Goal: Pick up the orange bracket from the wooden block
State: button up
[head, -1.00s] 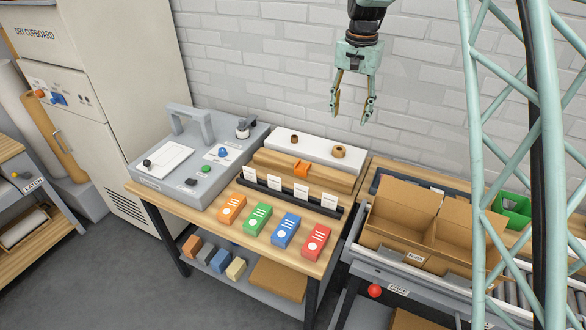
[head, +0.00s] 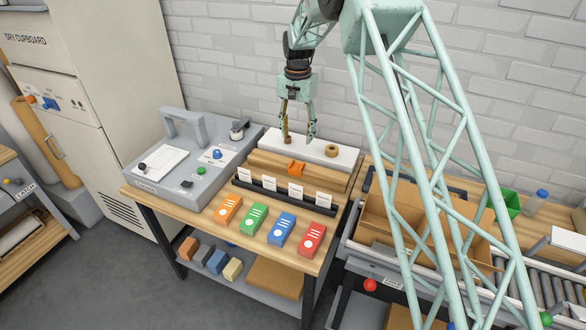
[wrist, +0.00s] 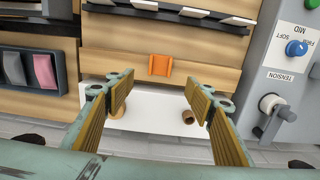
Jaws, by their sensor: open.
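The orange bracket (head: 296,167) sits on the long wooden block (head: 262,168) at the back of the bench. In the wrist view the bracket (wrist: 160,65) lies ahead of and between the open fingers, on the pale wooden block (wrist: 115,62). My gripper (head: 299,136) is open and empty, pointing down above the white block behind the wooden block. The gripper also shows in the wrist view (wrist: 158,105), with a finger on each side. Its fingers are apart from the bracket.
The white block (head: 340,160) carries a brown ring (head: 331,150) and a smaller brown piece. A black rail (head: 285,192) with white cards runs in front of the wooden block. A grey machine (head: 190,160) stands left; a cardboard box (head: 375,215) is at right.

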jog(key=shift+f, duration=0.1)
send_over(297, 167)
jog(key=shift+w+f, duration=0.1)
jog(key=shift+f, duration=4.1)
jog(key=shift+a+f, duration=0.1)
jog(key=shift+f, duration=2.55)
jog(key=shift+c, duration=0.5)
jog(key=c, duration=0.8)
